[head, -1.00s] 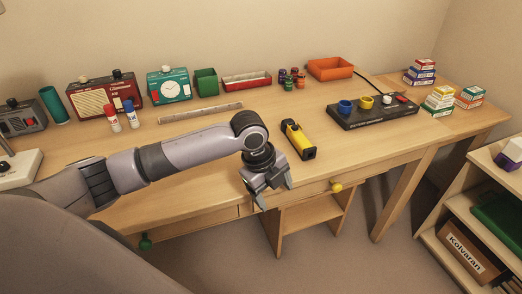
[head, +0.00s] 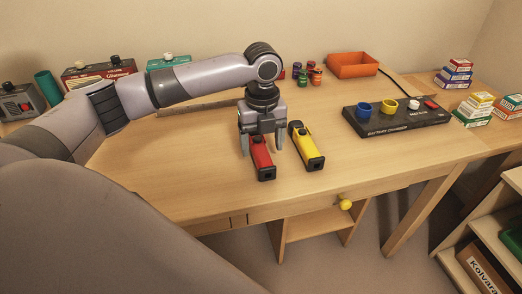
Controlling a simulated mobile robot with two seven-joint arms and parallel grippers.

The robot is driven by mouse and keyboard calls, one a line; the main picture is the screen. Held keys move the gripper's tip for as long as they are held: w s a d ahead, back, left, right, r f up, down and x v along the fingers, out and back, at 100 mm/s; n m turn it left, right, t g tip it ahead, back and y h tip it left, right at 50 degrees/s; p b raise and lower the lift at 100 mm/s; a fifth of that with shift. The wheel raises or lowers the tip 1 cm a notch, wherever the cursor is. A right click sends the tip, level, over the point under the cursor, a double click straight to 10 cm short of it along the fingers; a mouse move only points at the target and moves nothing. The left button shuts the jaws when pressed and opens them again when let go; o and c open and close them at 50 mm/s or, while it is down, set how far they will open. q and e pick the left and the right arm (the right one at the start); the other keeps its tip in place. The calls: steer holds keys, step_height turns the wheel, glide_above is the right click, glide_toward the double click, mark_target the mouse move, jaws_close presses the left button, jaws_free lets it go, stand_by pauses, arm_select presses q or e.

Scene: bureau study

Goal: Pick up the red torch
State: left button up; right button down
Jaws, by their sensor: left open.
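The red torch (head: 262,160) lies on the desk, with its dark front end toward the desk's front edge. My left gripper (head: 262,150) points down over it, open, with one finger on each side of the torch. The rear part of the torch is hidden behind the gripper. I cannot tell whether the fingers touch it. A yellow torch (head: 308,147) lies close to the right of the right finger. My right gripper is not in view.
A battery charger (head: 398,117) with coloured sockets stands to the right. An orange tray (head: 352,65) and several small coloured pots (head: 308,74) are at the back. Small boxes (head: 456,72) are stacked at the far right. The desk in front of the torches is clear.

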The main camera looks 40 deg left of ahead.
mark_target(262, 153)
arm_select(q)
step_height(262, 153, down, 4)
steer(key=shift+f, duration=0.1)
steer(key=c, duration=1.2)
steer(key=shift+w, duration=0.1)
